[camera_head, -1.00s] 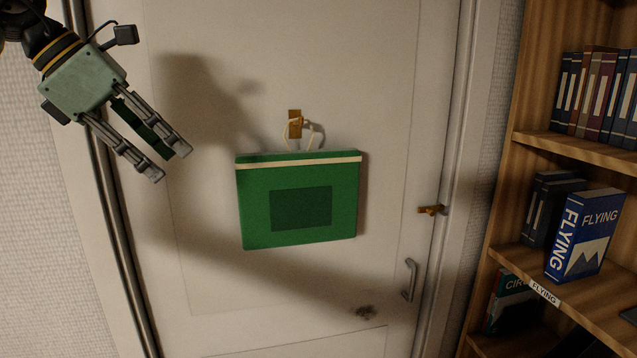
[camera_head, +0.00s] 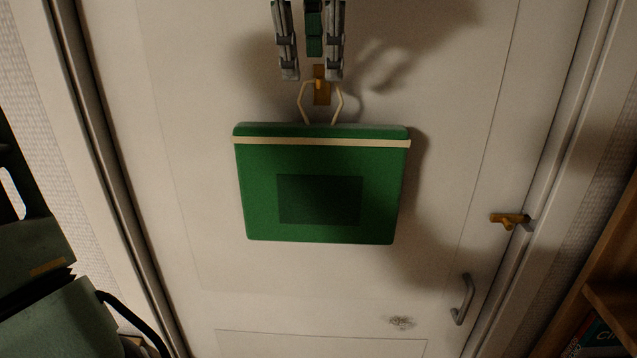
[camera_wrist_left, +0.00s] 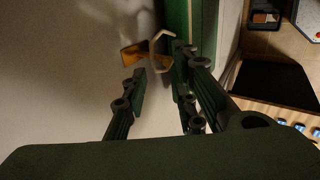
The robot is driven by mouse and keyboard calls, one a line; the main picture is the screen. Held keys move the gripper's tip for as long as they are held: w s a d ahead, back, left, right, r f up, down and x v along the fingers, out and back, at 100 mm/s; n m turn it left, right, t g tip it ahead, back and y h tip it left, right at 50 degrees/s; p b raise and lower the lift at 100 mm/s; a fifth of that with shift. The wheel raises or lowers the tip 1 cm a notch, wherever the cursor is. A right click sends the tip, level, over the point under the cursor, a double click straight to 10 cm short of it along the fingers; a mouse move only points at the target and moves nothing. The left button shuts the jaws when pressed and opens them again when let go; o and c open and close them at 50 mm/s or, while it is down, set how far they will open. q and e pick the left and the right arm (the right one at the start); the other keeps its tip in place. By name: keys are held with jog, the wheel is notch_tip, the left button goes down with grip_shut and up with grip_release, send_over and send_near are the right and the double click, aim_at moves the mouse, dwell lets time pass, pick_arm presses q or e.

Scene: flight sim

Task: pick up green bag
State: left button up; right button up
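The green bag (camera_head: 320,230) hangs flat against a white door from a brass hook (camera_head: 321,92) by its cream handle loop (camera_head: 339,104). It has a cream band near the top and a darker green rectangle on its front. My left gripper (camera_head: 310,76) comes down from the top edge, just above the hook, with its fingers apart and nothing held. In the left wrist view, the open fingers (camera_wrist_left: 158,88) point at the hook (camera_wrist_left: 132,54) and the handle (camera_wrist_left: 157,38), with the bag (camera_wrist_left: 176,18) beyond. My right gripper is not in view.
The door (camera_head: 200,270) has a brass latch (camera_head: 510,219) and a grey handle (camera_head: 462,299) at right. A wooden bookshelf (camera_head: 612,270) stands at the right edge; shelf items also show in the left wrist view.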

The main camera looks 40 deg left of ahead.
pick_arm(q)
jog(key=w+f, duration=0.1)
jog(key=w+a+f, duration=0.1)
jog(key=w, duration=0.1)
jog(key=shift+a+f, duration=0.1)
jog(key=shift+f, duration=0.1)
jog(key=shift+w+a+f, duration=0.2)
jog(key=shift+a+f, duration=0.15)
jog(key=shift+s, duration=0.2)
jog(key=shift+s+d+r, duration=0.1)
jog(key=shift+s+r, duration=0.05)
jog(key=shift+s, duration=0.05)
jog(key=shift+c, duration=0.4)
jog(key=shift+w+d, duration=0.1)
jog(key=shift+w, duration=0.1)
grip_shut()
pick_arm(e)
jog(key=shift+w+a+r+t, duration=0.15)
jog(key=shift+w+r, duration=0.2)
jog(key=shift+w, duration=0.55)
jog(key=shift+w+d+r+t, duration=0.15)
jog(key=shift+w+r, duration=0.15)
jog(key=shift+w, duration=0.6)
